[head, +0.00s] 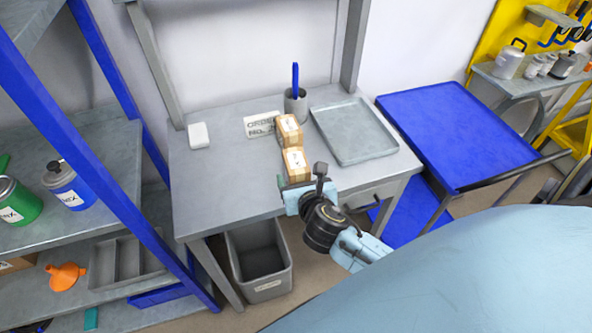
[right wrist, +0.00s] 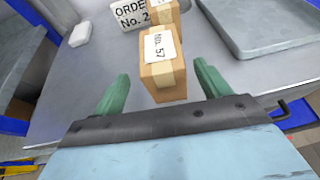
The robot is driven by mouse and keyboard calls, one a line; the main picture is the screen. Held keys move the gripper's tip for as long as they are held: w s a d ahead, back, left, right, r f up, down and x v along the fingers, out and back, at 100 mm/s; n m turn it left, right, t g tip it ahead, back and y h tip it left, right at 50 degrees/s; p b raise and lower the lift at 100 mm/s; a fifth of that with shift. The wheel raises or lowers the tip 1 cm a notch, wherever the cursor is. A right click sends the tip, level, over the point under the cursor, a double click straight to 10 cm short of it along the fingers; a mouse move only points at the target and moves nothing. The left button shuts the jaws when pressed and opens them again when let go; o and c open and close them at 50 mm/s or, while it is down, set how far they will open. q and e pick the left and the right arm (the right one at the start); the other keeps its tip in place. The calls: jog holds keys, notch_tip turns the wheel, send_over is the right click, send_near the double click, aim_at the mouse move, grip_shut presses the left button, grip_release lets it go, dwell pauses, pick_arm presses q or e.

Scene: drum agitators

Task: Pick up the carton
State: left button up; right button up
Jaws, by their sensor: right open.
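Two small brown cartons with white labels stand on the grey table (head: 225,185). The near carton (head: 296,163) is closest to my right gripper, and the far carton (head: 288,130) stands just behind it. My right gripper (head: 298,182) is at the table's front part, open, with green fingers. In the right wrist view the near carton (right wrist: 163,72) shows ahead, between the lines of the two fingers, its label reading about "No. 57". Whether the fingertips reach beside it I cannot tell. My left gripper is not in view.
A grey tray (head: 353,153) lies right of the cartons. An order sign (head: 261,125), a pen cup (head: 296,105) and a white block (head: 198,135) are behind and left. A grey bin (head: 262,285) stands below. A shelf's blue post (head: 100,175) rises at left.

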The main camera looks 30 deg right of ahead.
aim_at(296, 165)
jog(key=shift+d+x, duration=0.2)
jog(key=shift+x, duration=2.9)
jog(key=shift+s+r, duration=0.1)
jog(key=shift+r, duration=0.05)
jog(key=c, duration=1.1)
notch_tip(296, 165, up, 10)
jog(key=shift+p, duration=1.1)
jog(key=shift+c, duration=0.2)
jog(key=shift+a+b, duration=0.25)
jog(key=shift+b, duration=0.25)
jog(key=s+a+f+n+y+b, duration=0.1)
jog(key=s+a+n+y+b, duration=0.2)
jog(key=a+b, duration=0.5)
jog(key=s+y+b, duration=0.1)
jog(key=s+b, duration=0.1)
jog(key=shift+s+a+n+t+b, duration=0.25)
jog(key=shift+s+n+t+b, duration=0.05)
jog(key=shift+b, duration=0.05)
